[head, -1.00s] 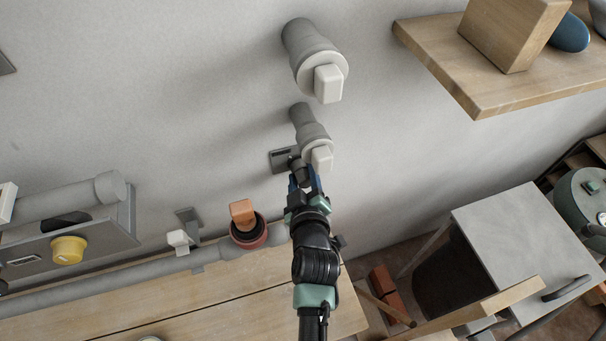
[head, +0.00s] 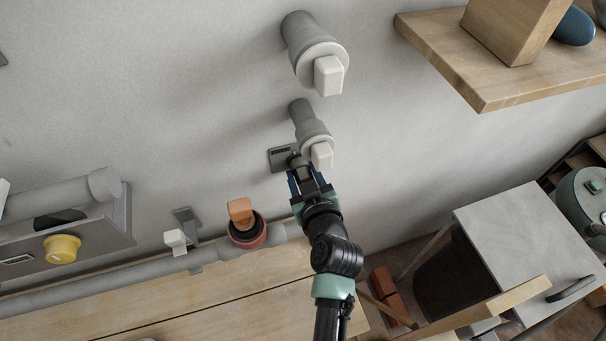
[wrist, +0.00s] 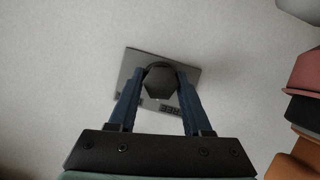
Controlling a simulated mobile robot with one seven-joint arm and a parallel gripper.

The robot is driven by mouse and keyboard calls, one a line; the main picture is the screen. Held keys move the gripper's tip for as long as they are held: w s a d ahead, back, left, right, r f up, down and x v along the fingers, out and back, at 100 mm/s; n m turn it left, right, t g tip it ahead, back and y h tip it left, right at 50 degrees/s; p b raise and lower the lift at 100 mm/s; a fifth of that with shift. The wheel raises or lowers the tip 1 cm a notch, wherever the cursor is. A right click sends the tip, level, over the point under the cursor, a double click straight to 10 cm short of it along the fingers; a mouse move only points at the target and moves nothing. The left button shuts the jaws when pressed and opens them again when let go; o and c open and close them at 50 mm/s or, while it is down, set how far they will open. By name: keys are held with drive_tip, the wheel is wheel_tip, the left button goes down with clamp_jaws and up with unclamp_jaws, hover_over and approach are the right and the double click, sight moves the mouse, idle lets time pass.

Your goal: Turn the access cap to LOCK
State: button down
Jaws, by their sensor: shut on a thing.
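A small grey plate (head: 278,160) is on the wall, just left of the lower grey pipe stub. A dark knob (head: 297,160), which looks like the access cap, stands out from it. In the wrist view the cap (wrist: 162,84) is dark and faceted, in front of the plate (wrist: 190,78). My gripper (head: 301,176) is shut on the cap, with one blue finger on each side in the wrist view (wrist: 160,90).
Two grey pipe stubs with white square-ended caps (head: 329,76) (head: 322,155) stick out above and right. An orange-handled red fitting (head: 241,212) and a yellow knob (head: 62,249) are left. A wooden shelf (head: 480,85) juts out at upper right.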

drive_tip(key=shift+w+d+m+y+b, duration=0.15)
drive_tip(key=shift+m+y+b, duration=0.55)
drive_tip(key=shift+m, duration=0.5)
drive_tip(key=shift+r+m+g+y, duration=0.15)
drive_tip(key=shift+m+g+y, duration=0.15)
drive_tip(key=shift+m, duration=0.1)
